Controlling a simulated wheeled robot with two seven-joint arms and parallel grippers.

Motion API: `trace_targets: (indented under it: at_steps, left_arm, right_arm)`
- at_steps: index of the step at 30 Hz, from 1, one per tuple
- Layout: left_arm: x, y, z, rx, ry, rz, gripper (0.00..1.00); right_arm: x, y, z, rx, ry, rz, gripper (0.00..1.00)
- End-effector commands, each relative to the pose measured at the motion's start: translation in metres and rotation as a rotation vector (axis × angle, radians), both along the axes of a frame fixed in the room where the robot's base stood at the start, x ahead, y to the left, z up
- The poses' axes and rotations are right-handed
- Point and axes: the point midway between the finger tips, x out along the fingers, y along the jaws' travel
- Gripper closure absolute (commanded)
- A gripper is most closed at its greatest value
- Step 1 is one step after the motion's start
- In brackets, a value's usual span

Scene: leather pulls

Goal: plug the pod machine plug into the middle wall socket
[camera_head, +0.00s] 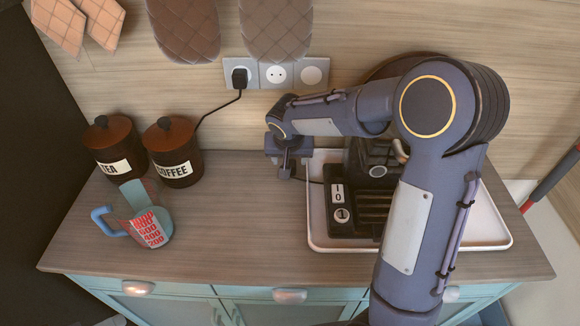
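The wall socket strip has three places: the left one holds a black plug (240,75), the middle socket (275,74) is empty, and the right one is a round white plate (311,74). The dark pod machine (365,205) stands in a white tray, partly hidden by my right arm. A thin cord (311,181) runs from it to the left, toward my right gripper (286,174). The gripper points down over the counter, below the sockets. Its fingertips are small and dark; a plug between them cannot be made out. My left gripper is not in view.
The black plug's cable runs down behind the coffee canister (172,153). A tea canister (112,148) and a measuring jug (146,222) stand at left. Quilted mitts (275,28) hang just above the sockets. The white tray (490,228) fills the right; the middle counter (240,230) is clear.

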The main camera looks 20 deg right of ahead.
Motion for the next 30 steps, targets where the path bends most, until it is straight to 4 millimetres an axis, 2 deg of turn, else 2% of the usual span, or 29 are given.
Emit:
trace_targets:
  at_steps: [7, 13, 17, 28, 30]
  left_arm:
    - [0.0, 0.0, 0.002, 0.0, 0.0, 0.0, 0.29]
    - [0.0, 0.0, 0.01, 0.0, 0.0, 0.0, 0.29]
    - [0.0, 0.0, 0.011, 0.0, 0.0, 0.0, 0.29]
    - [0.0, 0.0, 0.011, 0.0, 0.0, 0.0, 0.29]
    - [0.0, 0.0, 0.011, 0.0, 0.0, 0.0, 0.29]
  right_arm:
    - [0.001, -0.001, -0.005, -0.001, 0.003, -0.001, 0.44]
    - [0.009, -0.006, -0.034, -0.001, 0.004, -0.001, 0.44]
    - [0.014, -0.008, -0.046, -0.001, 0.002, -0.001, 0.44]
    - [0.015, -0.008, -0.049, 0.0, -0.001, -0.001, 0.44]
    - [0.015, -0.008, -0.049, 0.0, -0.001, -0.001, 0.5]
